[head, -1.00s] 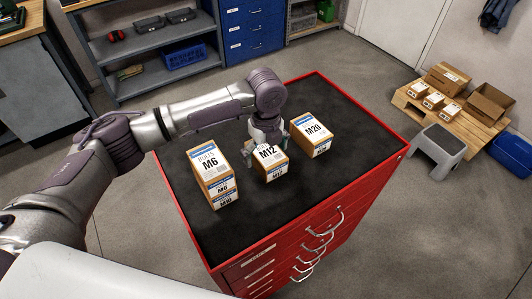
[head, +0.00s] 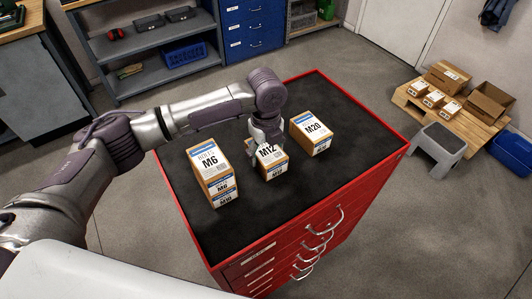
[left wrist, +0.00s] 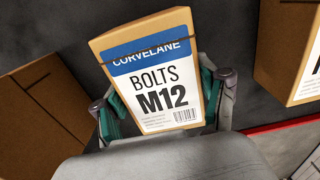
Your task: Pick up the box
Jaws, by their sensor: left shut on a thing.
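The M12 bolt box (head: 272,165), brown cardboard with a blue and white label, stands on the dark top of the red tool cabinet (head: 223,264). It sits between an M6 box (head: 209,163) and an M20 box (head: 311,134). My left gripper (head: 266,145) is over the M12 box from behind, its fingers at the box's sides. In the left wrist view the M12 box (left wrist: 160,75) lies between both fingers of the left gripper (left wrist: 166,104), shut on it. I cannot tell whether the box is clear of the top. My right gripper is not in view.
The cabinet top is bare in front of the boxes and to the right. A grey step stool (head: 437,149) and a pallet (head: 455,112) with cartons stand on the floor at right. Shelves (head: 145,50) and a blue drawer unit (head: 254,30) line the back.

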